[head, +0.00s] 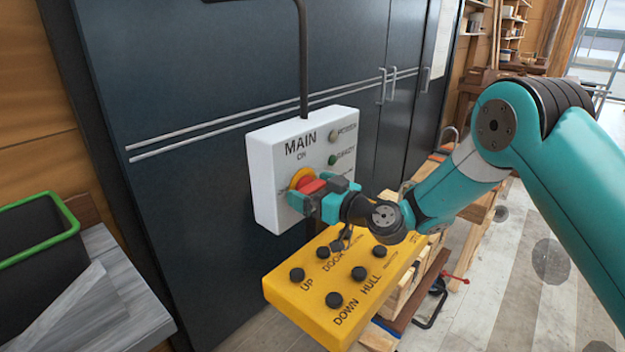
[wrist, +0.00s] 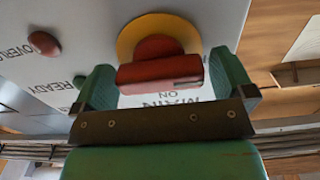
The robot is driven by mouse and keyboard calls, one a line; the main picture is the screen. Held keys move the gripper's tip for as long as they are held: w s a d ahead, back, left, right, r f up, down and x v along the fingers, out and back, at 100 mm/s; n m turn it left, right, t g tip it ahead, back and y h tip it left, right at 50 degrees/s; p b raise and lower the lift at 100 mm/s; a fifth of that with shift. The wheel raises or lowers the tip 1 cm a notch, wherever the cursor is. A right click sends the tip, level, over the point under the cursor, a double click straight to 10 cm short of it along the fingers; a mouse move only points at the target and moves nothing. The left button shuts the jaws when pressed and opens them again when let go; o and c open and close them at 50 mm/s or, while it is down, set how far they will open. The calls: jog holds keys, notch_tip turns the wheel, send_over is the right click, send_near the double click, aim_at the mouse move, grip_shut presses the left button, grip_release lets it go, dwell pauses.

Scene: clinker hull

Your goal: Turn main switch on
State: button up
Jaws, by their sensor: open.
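The main switch is a red handle (head: 313,186) on a yellow round plate (head: 298,178), on the front of a white box (head: 262,190) marked MAIN and ON. In the wrist view the red handle (wrist: 160,74) lies crosswise in front of the yellow plate (wrist: 128,42). My gripper (head: 331,199) is at the switch. In the wrist view my gripper (wrist: 165,85) is open, with one green finger at each end of the handle.
A yellow panel (head: 300,299) with several black buttons, marked UP, DOWN, DOOR and HULL, sits just below my gripper. Dark cabinets (head: 210,210) stand behind the box. A green-rimmed bin (head: 45,247) is at left. Wooden crates stand behind the panel; floor at right is open.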

jog(key=shift+w+a, duration=0.1)
jog(key=shift+a, duration=0.05)
jog(key=shift+c, duration=0.2)
jog(key=c, duration=0.8)
jog(key=shift+o, duration=0.2)
